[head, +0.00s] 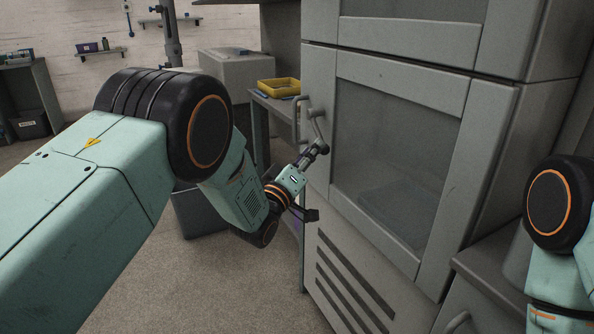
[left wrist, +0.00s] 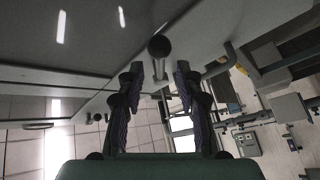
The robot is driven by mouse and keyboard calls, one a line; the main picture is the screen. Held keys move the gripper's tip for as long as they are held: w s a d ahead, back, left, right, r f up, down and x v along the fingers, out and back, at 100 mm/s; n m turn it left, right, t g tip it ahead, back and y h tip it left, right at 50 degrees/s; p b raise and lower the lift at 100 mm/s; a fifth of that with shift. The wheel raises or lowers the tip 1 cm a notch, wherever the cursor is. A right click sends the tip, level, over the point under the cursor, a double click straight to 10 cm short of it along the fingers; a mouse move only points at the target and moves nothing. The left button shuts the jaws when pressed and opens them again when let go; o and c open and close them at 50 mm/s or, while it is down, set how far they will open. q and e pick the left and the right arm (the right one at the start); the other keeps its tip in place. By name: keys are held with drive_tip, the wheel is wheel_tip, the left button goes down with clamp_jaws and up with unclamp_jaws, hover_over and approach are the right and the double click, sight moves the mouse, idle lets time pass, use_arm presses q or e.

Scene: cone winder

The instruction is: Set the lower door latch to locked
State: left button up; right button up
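The lower door (head: 400,150) of the grey cabinet is closed and has a large dark window. Its grey latch lever (head: 316,124) sits at the door's left edge, with its lower end close to my left gripper (head: 314,154). In the left wrist view, my left gripper (left wrist: 159,74) has its two dark fingers apart. A round dark knob (left wrist: 159,46), which looks like the lever's end, lies in line with the gap, just beyond the fingertips. I cannot tell whether the fingers touch it. My right gripper is out of the picture.
A grey bar handle (head: 297,118) stands just left of the latch. A slatted vent panel (head: 350,285) is below the door. A yellow tray (head: 279,87) rests on a bench behind. Open floor (head: 225,280) lies left of the cabinet.

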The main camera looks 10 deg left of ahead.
use_arm(q)
drive_tip(key=v, duration=0.6)
drive_tip(key=shift+s, duration=0.2)
drive_tip(key=shift+f, duration=0.1)
drive_tip(key=shift+c, duration=0.3)
